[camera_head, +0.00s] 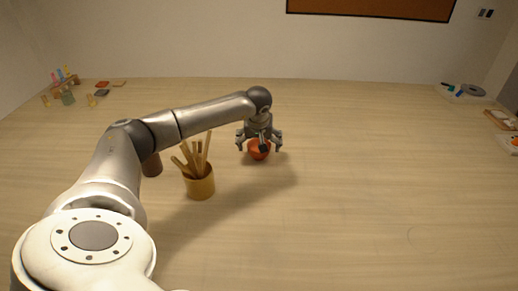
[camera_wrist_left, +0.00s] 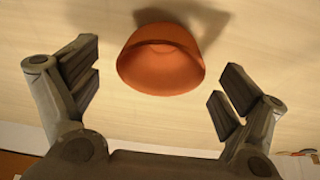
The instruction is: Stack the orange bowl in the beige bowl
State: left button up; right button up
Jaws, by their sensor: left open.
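The orange bowl (camera_head: 258,154) sits on the table near the middle of the head view, partly hidden by my left gripper (camera_head: 260,144). In the left wrist view the orange bowl (camera_wrist_left: 162,68) lies between the two spread fingers of my left gripper (camera_wrist_left: 157,84). The left gripper is open, with a visible gap between the bowl and the fingers on both sides. I see no beige bowl in either view. My right gripper is not in view.
A tan cup (camera_head: 200,187) holding several wooden sticks stands on the table (camera_head: 380,190) beside my left arm. A brown object (camera_head: 152,166) is partly hidden behind the arm. Small items lie at the far left and right edges. The table's right half is mostly clear.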

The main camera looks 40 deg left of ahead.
pick_arm(q)
jog(key=shift+x, duration=1)
jog(key=shift+w+a+f, duration=0.1)
jog(key=shift+f, duration=0.4)
jog(key=shift+r, duration=0.1)
jog(key=c, duration=1.2)
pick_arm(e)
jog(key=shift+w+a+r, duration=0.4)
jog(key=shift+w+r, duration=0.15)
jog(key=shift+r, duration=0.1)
pick_arm(q)
jog(key=shift+r, duration=0.1)
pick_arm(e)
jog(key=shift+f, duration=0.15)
